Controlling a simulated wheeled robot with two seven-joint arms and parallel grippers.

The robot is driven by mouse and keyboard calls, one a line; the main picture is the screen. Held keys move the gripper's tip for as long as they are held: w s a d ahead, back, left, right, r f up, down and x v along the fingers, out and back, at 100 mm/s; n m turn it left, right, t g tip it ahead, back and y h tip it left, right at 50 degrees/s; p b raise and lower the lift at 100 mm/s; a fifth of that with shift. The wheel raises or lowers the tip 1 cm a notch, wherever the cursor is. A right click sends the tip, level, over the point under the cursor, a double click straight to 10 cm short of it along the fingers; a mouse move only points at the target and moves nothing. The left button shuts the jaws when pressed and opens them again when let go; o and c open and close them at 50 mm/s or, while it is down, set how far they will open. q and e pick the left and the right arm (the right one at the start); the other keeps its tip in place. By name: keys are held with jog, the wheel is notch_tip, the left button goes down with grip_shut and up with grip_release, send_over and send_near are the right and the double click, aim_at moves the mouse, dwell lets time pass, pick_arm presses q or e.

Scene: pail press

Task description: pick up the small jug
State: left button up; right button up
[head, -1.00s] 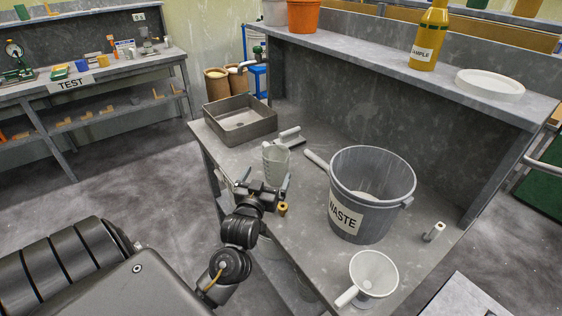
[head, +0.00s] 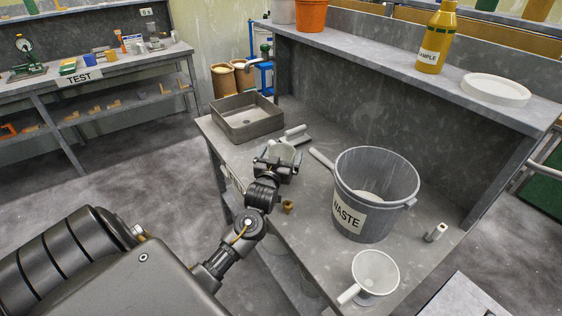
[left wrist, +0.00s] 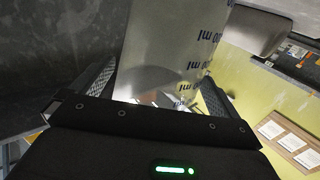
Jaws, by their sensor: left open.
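The small jug (head: 285,153), pale and translucent, stands on the grey bench, partly hidden behind my left gripper (head: 276,168) in the head view. In the left wrist view the jug (left wrist: 165,45) fills the middle, with dark "ml" markings on its wall. The open fingers of my left gripper (left wrist: 155,98) lie one on each side of it. Gaps seem to show between fingers and jug, but contact is hard to judge. My right gripper is not in view.
A grey bucket marked WASTE (head: 375,190) stands right of the jug. A grey basin (head: 247,125) sits behind it to the left. A small brown piece (head: 288,207) lies near the front edge. A white funnel-like vessel (head: 375,270) stands at the front right.

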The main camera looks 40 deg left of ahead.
pick_arm(q)
jog(key=c, duration=0.9)
jog(key=shift+r, duration=0.1)
jog(key=shift+c, duration=0.2)
